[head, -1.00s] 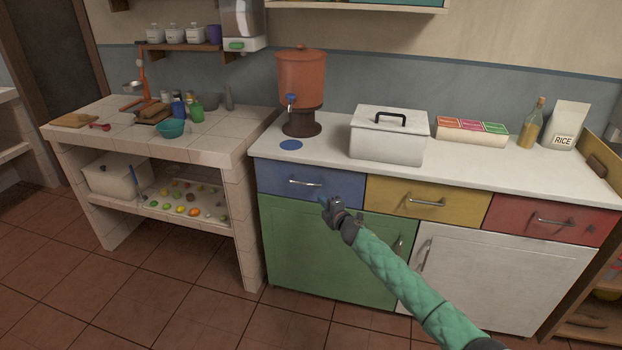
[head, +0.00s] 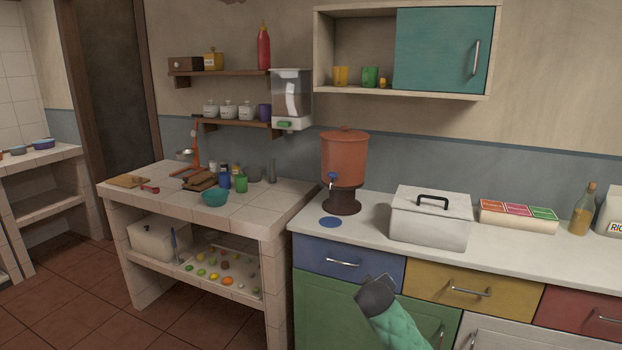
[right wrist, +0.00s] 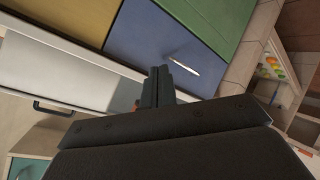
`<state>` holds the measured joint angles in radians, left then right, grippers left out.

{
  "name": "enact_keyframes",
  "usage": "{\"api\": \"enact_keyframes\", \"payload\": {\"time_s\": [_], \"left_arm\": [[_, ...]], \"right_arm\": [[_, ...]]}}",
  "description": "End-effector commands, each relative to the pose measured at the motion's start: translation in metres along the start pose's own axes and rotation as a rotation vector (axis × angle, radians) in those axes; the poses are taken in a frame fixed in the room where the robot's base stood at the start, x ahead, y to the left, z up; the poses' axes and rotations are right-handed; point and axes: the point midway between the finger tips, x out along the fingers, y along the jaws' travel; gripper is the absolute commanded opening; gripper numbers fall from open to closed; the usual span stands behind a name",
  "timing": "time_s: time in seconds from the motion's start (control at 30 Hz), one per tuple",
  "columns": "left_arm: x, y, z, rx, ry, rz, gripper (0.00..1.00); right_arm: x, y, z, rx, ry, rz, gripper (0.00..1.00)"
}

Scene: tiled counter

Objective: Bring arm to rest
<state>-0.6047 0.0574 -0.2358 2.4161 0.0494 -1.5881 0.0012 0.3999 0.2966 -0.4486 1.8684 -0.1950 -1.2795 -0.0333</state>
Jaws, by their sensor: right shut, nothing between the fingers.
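My right arm, in a green quilted sleeve (head: 397,328), comes in from the bottom of the head view. Its dark end (head: 376,292) is in front of the blue drawer (head: 340,262) and the green cabinet door (head: 325,305). The fingers cannot be made out there. In the right wrist view my right gripper (right wrist: 159,74) shows its two dark fingers together with nothing between them. The blue drawer (right wrist: 150,40) and its handle lie beyond them. My left gripper is in neither view.
The white counter (head: 330,241) holds an orange dispenser (head: 343,160), a white lidded box (head: 430,220) and a bottle (head: 582,212). A tiled counter (head: 260,205) stands left with a teal bowl (head: 214,197). Open floor (head: 90,300) lies front left.

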Motion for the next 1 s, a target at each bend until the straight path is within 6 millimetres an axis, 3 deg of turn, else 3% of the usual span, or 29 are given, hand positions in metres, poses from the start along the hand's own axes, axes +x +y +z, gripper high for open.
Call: {"api": "enact_keyframes", "payload": {"time_s": [0.1,0.4,0.7,1.0], "left_arm": [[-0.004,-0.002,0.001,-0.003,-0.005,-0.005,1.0],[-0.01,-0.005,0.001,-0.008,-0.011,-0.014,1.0],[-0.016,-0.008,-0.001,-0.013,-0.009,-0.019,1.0],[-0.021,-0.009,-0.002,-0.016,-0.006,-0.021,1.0]], "right_arm": [[-0.048,-0.03,0.03,0.084,-0.07,-0.102,0.0],[-0.147,-0.087,0.103,0.211,-0.198,-0.305,0.0],[-0.224,-0.127,0.168,0.302,-0.265,-0.436,0.0],[-0.283,-0.164,0.24,0.376,-0.373,-0.508,0.0]]}}
